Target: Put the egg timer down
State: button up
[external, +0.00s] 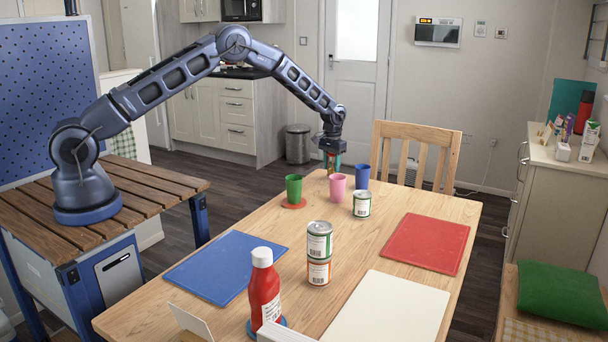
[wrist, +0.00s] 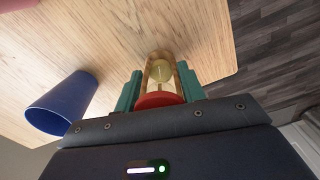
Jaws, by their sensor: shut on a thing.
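The egg timer (wrist: 161,72) is a small hourglass with a clear body, pale yellow contents and a red end cap. My gripper (external: 331,162) is at the far edge of the wooden table (external: 405,285), behind the cups. In the wrist view its teal fingers (wrist: 160,80) are shut on the egg timer, one on each side. In the external view the timer is small and mostly hidden by the fingers. I cannot tell whether it touches the table.
A blue cup (external: 362,175), a pink cup (external: 337,187) and a green cup (external: 294,189) stand near my gripper. The blue cup also shows in the wrist view (wrist: 60,103). A can (external: 361,204) stands nearer. A chair (external: 415,150) stands behind the table.

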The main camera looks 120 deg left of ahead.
jog(key=shift+f, duration=0.7)
jog(key=o, duration=1)
jog(key=shift+f, duration=0.1)
notch_tip(320, 180, up, 12)
jog(key=shift+r, duration=0.15)
